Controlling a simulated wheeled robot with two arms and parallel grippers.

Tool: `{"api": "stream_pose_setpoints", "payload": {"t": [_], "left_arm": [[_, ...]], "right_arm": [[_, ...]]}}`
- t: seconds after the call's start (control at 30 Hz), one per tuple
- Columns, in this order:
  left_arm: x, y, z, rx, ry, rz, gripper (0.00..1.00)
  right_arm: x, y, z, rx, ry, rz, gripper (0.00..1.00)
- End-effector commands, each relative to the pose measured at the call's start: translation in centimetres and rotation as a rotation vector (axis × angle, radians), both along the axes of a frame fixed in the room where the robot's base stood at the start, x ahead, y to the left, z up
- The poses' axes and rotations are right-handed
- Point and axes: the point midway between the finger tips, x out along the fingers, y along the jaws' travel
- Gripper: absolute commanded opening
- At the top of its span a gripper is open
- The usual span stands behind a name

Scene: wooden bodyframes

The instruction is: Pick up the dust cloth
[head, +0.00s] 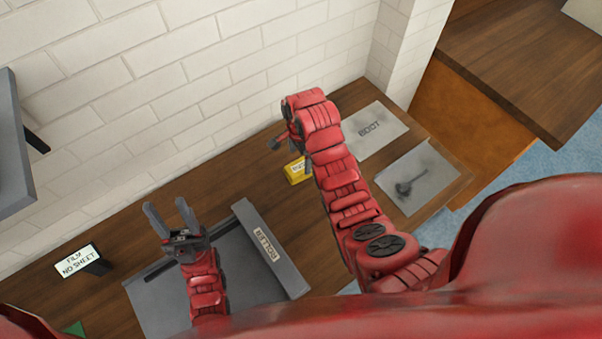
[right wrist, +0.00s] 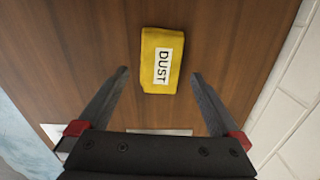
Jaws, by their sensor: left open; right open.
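The dust cloth (right wrist: 150,62) is a folded yellow cloth with a white label reading DUST, lying flat on the wooden table. In the head view the cloth (head: 295,171) is partly hidden behind my right gripper and forearm. My right gripper (right wrist: 158,82) is open above the table, and the cloth lies between and slightly beyond its fingertips in the right wrist view. The fingers do not touch the cloth. My right gripper also shows in the head view (head: 283,143). My left gripper (head: 166,212) is open and empty above the grey board at the left.
A grey board with a bar labelled ROLLER (head: 265,245) lies on the table (head: 115,270). A white brick wall (head: 150,90) runs behind.

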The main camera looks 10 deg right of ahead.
Motion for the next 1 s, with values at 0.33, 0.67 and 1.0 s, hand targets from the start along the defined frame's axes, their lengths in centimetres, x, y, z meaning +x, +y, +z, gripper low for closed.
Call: {"api": "stream_pose_setpoints", "payload": {"t": [0.33,0.67,1.0], "left_arm": [[0.0,0.0,2.6,0.0,0.0,0.0,0.5],[0.0,0.0,3.2,0.0,0.0,0.0,0.5],[0.0,0.0,3.1,0.0,0.0,0.0,0.5]], "right_arm": [[0.0,-0.4,-2.9,-0.001,0.006,0.0,1.0],[0.1,-0.4,-5.1,0.0,0.0,-0.001,1.0],[0.2,-0.4,-5.1,0.0,-0.001,-0.001,0.73]]}}
